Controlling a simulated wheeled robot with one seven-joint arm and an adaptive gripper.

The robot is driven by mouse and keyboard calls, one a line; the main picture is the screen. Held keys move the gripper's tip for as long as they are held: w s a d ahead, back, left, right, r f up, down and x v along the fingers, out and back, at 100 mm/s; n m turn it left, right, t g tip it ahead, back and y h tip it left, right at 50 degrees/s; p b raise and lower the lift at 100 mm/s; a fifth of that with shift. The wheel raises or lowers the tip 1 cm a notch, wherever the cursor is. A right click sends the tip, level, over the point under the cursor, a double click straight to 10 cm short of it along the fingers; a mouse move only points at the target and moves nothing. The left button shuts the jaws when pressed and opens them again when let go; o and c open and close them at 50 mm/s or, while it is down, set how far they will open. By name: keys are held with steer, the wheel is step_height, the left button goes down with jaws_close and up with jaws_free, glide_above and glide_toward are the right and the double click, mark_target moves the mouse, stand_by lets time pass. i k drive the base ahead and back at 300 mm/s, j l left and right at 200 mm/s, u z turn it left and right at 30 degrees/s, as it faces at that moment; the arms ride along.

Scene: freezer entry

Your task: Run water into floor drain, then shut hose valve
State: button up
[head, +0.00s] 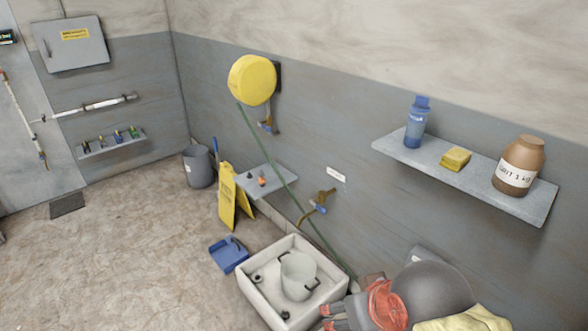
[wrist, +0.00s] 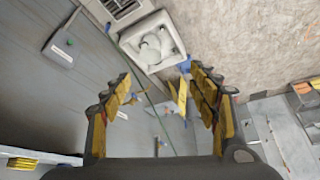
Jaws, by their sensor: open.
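A round yellow hose reel (head: 252,80) is on the back wall, with a small valve with a blue part (head: 267,127) below it. A thin green hose (head: 280,177) slants down from the reel behind the white basin; its end is hidden.
The white basin (head: 250,289) holds a grey pot (head: 298,275). A yellow floor sign (head: 229,200), blue dustpan (head: 228,255) and grey bin (head: 198,167) stand near the wall. Shelves, one with bottles (head: 385,150), jut out. A slotted grate (wrist: 122,8) shows beside the basin.

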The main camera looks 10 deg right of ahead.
mark_target(267, 129)
steer(key=i+j+z, duration=0.15)
steer(key=z, duration=0.25)
steer(key=i+j+z, duration=0.15)
steer(key=z, duration=0.2)
steer(key=i+j+z, duration=0.1)
steer(key=j, duration=0.25)
steer(key=i+j+z, duration=0.1)
steer(key=i+j, duration=0.15)
steer(key=i+j+z, duration=0.1)
steer(key=j, duration=0.4)
steer(key=i+j+z, duration=0.1)
steer(key=j, duration=0.3)
steer(key=i+j+z, duration=0.1)
steer(key=i+j, duration=0.15)
steer(key=j, duration=0.15)
steer(key=i+j, duration=0.1)
steer(key=j, duration=0.3)
steer(key=i+j, duration=0.15)
steer(key=j, duration=0.3)
steer(key=i+j, duration=0.1)
steer(key=j, duration=0.3)
steer(key=i+j, duration=0.15)
steer(key=j, duration=0.3)
steer(key=i+j+z, duration=0.1)
steer(key=j, duration=0.3)
steer(key=i+j, duration=0.15)
steer(key=j, duration=0.3)
steer(key=i+j, duration=0.15)
steer(key=j, duration=0.25)
